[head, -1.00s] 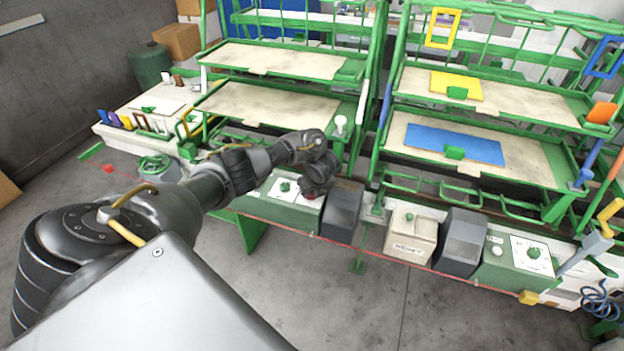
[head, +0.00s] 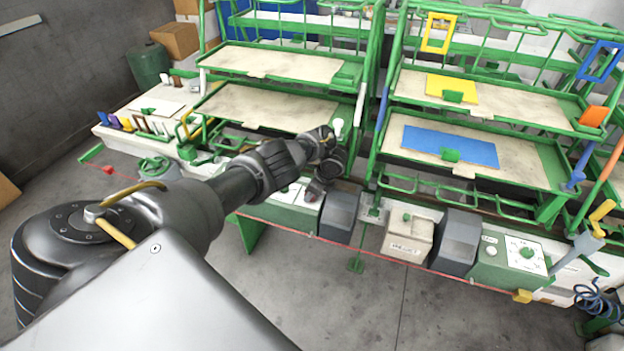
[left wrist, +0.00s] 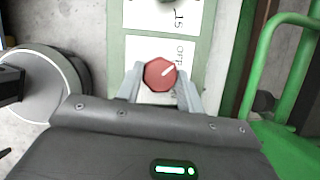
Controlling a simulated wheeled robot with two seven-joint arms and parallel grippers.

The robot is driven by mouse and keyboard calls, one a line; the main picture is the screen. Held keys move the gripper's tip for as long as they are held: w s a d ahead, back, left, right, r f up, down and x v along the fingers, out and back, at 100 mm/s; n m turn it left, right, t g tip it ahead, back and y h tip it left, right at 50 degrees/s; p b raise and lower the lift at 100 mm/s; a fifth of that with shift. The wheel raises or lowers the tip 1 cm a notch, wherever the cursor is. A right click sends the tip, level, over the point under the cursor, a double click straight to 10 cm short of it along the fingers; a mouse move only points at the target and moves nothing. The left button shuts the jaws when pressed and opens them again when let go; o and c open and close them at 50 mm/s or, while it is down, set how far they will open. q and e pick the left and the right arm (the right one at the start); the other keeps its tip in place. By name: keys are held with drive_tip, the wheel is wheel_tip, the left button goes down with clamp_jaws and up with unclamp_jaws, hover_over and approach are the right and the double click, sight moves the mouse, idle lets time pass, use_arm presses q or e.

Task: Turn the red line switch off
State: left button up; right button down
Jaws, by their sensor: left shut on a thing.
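The red line switch (left wrist: 159,74) is a red, many-sided knob with a white line on it, on a white plate in the left wrist view. The white line slants to the upper right, roughly toward the printed letters that look like "OFF". My left gripper (left wrist: 160,84) has one finger on each side of the knob and is shut on it. In the head view, my left gripper (head: 316,190) points down at the right end of a green control box (head: 280,212), and it largely hides the knob there.
A dark grey sloped box (head: 338,216) stands just right of my gripper. A beige box (head: 408,238) and another green control box (head: 508,255) are further right. Green rack frames with wooden shelves (head: 265,104) rise behind.

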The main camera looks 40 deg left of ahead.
idle(0.5)
use_arm(q)
drive_tip(key=o, duration=1)
drive_tip(key=p+v, duration=0.3)
drive_tip(key=v, duration=0.8)
drive_tip(key=shift+w+f, duration=0.1)
